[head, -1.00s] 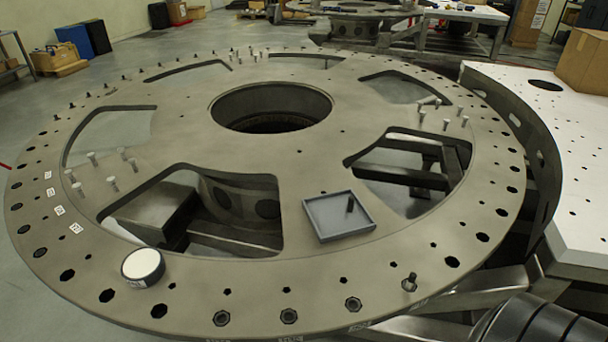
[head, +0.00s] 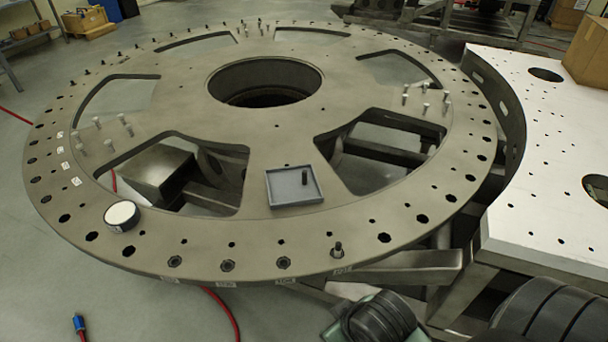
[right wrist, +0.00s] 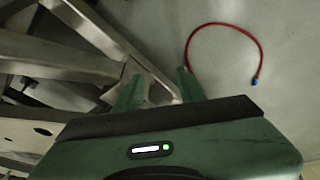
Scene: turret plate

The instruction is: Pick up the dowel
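A small dark upright pin (head: 304,177), which looks like the dowel, stands in a shallow grey square tray (head: 270,190) on the turret plate (head: 250,225) in the head view. My right gripper (right wrist: 158,88) shows in the right wrist view with its two green fingers apart and nothing between them. It is over the floor and the metal supports, away from the tray. Dark, green-edged parts of my right arm show at the bottom of the head view, with the fingertips hidden there. My left gripper is in neither view.
A round white-topped tin (head: 122,215) sits on the plate's front left. A dark bolt-like piece (head: 338,249) stands at the front rim. Several pale pegs stand by the large cutouts. A white-topped table (head: 550,150) borders the plate at right. A red hose (right wrist: 222,26) lies on the floor.

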